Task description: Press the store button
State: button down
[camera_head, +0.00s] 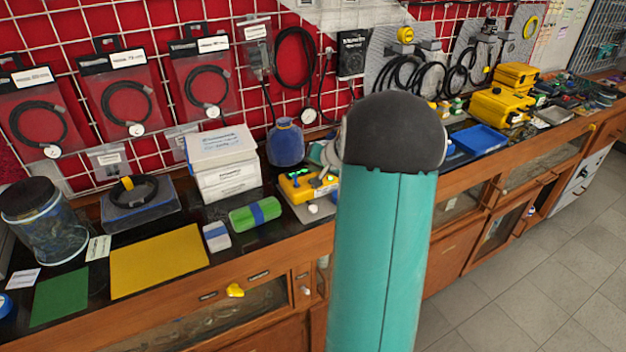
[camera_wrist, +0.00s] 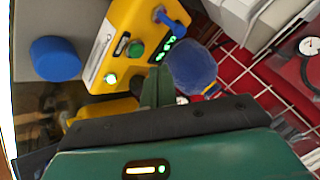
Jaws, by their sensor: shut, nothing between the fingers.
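The yellow regulator tester (camera_head: 305,186) stands on the bench on a grey plate, just left of my arm in the head view. In the wrist view the yellow tester (camera_wrist: 118,30) fills the upper middle. No button label is readable, so I cannot tell which is the store button. My gripper (camera_wrist: 158,82) is shut and empty. Its green fingers point at the tester's lower edge; contact is unclear. My arm hides it in the head view.
A blue rounded object (camera_head: 286,143) stands behind the tester; it shows close to the fingers in the wrist view (camera_wrist: 192,68). A blue cylinder (camera_wrist: 55,58) stands beside the tester.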

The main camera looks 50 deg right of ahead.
jog(key=shift+r, duration=1.9)
jog(key=s+a+r+n+g+y, duration=0.1)
jog(key=s+a+r+n+y, duration=0.3)
jog(key=a, duration=1)
jog(key=a+r+n+g+h, duration=0.1)
jog(key=a+r+n, duration=0.3)
jog(key=a, duration=1.1)
jog(key=s+a+n+g+h, duration=0.1)
jog(key=s+a+n, duration=0.2)
jog(key=s+a, duration=1)
jog(key=s, duration=0.4)
jog(key=shift+s+a+r, duration=0.2)
jog(key=shift+a, duration=0.1)
